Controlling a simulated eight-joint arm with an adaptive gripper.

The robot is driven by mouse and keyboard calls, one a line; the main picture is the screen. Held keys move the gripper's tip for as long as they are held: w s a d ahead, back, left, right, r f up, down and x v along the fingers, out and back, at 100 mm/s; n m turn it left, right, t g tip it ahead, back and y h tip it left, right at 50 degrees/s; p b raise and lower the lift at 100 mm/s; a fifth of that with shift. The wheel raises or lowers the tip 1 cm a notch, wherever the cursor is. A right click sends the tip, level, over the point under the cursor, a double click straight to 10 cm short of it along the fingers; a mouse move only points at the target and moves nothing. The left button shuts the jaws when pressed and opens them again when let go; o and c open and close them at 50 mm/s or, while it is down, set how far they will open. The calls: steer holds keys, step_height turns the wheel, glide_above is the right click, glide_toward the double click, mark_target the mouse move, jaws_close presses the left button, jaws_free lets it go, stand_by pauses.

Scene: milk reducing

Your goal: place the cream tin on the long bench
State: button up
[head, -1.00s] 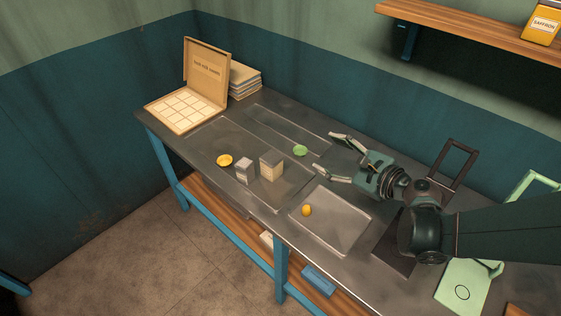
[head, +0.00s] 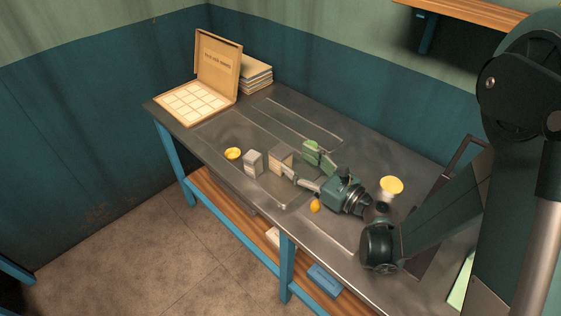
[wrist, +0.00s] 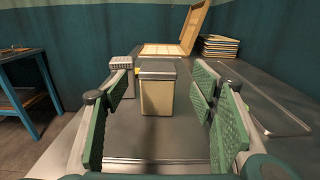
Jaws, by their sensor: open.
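The cream tin (head: 281,160), a small cream block with a grey lid, stands upright on the long steel bench (head: 215,128). In the wrist view the cream tin (wrist: 157,93) stands ahead, between the lines of my two fingers. My gripper (head: 301,161) is open and empty, low over the bench and just right of the tin, with its fingers pointing at it. In the wrist view my gripper's green-padded fingers (wrist: 162,110) are spread wider than the tin. One finger slightly covers the tin's right side in the head view.
A grey-white tin (head: 253,162) stands close left of the cream tin, and a yellow dish (head: 233,153) lies further left. An orange-yellow ball (head: 315,206) lies below my gripper. A yellow-topped cup (head: 391,188) is behind my wrist. An open compartment box (head: 195,103) and stacked boards (head: 256,74) fill the far end.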

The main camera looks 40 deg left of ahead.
mark_target(280, 150)
stand_by(0.3)
steer(key=shift+a, duration=1.3)
steer(key=shift+s+a+b, duration=0.15)
steer(key=shift+a+b, duration=0.6)
steer(key=shift+a, duration=1.85)
steer(key=c, duration=1.1)
steer(key=shift+r, duration=0.1)
steer(key=shift+c, duration=0.2)
steer(key=shift+r+p, duration=1.25)
steer(key=shift+r, duration=3.65)
